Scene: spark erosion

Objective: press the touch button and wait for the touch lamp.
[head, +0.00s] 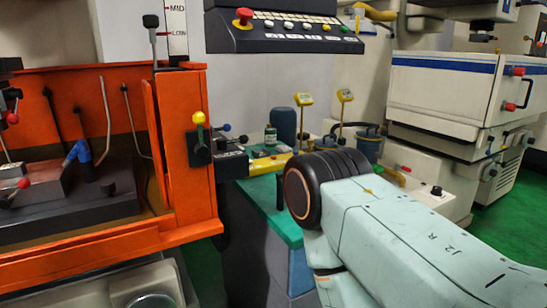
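A dark control panel (285,40) hangs at the top middle. It carries a row of pale keys, a red mushroom button (243,15) at its left end, and several small white, yellow and green buttons. The labels are too small to read, so I cannot tell which is the touch button. I cannot pick out the touch lamp or whether one is lit. My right arm comes in from the lower right, and its black round joint is below the panel, apart from it in the picture. Neither gripper shows; the right one may be hidden behind that joint.
An orange machine tank (185,150) with levers and cables fills the left. A green-topped cabinet (262,192) with a small bottle (270,136) stands in the middle. A white and blue machine (445,85) stands at the right on green floor (508,210).

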